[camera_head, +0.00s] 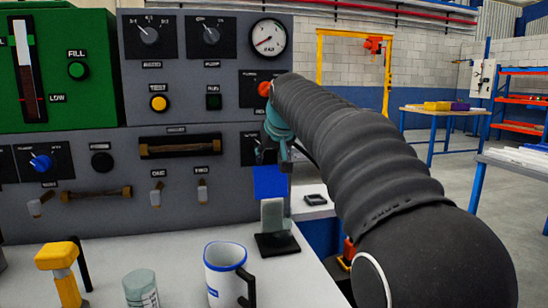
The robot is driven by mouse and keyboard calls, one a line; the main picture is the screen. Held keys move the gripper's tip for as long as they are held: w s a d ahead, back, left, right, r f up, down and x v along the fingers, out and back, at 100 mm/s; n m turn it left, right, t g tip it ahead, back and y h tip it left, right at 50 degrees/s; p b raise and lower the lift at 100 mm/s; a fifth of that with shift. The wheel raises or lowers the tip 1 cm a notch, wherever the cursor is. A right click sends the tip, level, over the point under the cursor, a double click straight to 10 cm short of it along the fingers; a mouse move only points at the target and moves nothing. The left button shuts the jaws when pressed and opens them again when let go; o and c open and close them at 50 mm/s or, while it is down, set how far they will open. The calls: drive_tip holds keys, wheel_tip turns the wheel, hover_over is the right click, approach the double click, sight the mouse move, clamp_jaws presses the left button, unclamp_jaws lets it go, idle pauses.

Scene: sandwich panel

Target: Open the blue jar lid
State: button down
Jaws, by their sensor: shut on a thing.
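My gripper (268,156) points down in front of the right end of the grey panel, with dark fingers below a teal wrist part. It is shut on a flat blue piece (270,182), which shows just under the fingers. The grip itself is small and partly dark, and I cannot tell whether the blue piece is a lid. A small jar (141,288) with a pale grey-green top stands on the bench at the bottom, cut off by the picture edge. No clearly blue jar lid shows.
A white mug (223,275) with a blue rim stands right of the jar. A yellow-handled tool (58,265) is at the left. A grey plate on a black base (277,244) stands below the blue piece. The grey panel (200,105) backs the pale bench (185,250).

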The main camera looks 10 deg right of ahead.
drive_tip(key=c, duration=0.6)
unclamp_jaws()
drive_tip(key=shift+o, duration=0.2)
drive_tip(key=shift+r, duration=0.1)
drive_tip(key=v, duration=1.2)
